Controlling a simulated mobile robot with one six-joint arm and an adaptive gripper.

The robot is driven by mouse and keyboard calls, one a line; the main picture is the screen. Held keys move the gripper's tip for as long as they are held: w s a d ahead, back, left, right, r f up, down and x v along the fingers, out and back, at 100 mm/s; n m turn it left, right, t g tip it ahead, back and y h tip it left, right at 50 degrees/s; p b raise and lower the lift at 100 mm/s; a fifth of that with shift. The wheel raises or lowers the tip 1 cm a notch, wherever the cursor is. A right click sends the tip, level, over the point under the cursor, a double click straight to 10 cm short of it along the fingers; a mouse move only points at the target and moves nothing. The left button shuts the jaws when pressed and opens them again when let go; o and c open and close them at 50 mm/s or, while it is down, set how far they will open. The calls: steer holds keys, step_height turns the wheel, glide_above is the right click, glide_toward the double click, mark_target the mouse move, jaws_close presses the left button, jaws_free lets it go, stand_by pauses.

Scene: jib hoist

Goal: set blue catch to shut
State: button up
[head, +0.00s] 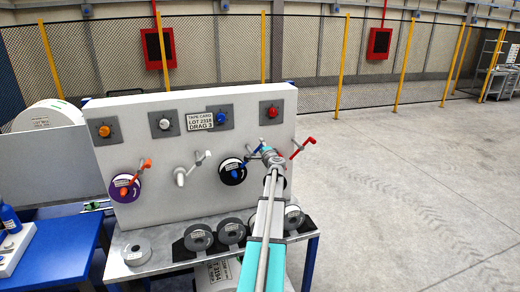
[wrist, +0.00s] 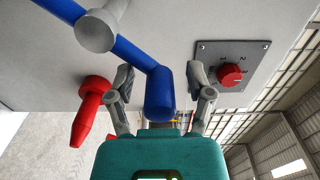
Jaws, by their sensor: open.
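In the wrist view the blue catch (wrist: 160,95) shows as a slanting blue bar ending in a thick blue grip. My gripper (head: 270,155) is at the end of that arm. In the wrist view my gripper (wrist: 160,75) is open, with one finger on each side of the blue grip. Gaps show on both sides of it. In the head view my gripper hides the grip's end.
A red catch (head: 303,147) is just right of my gripper; it is close to one finger in the wrist view (wrist: 90,100). A white catch (head: 190,168) and an orange catch (head: 130,180) are further left. Numbered knobs line the panel's top, including a red knob (head: 272,111).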

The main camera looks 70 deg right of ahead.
steer(key=v, duration=1.1)
steer(key=shift+s+a, duration=0.2)
steer(key=shift+a, duration=0.15)
stand_by(0.4)
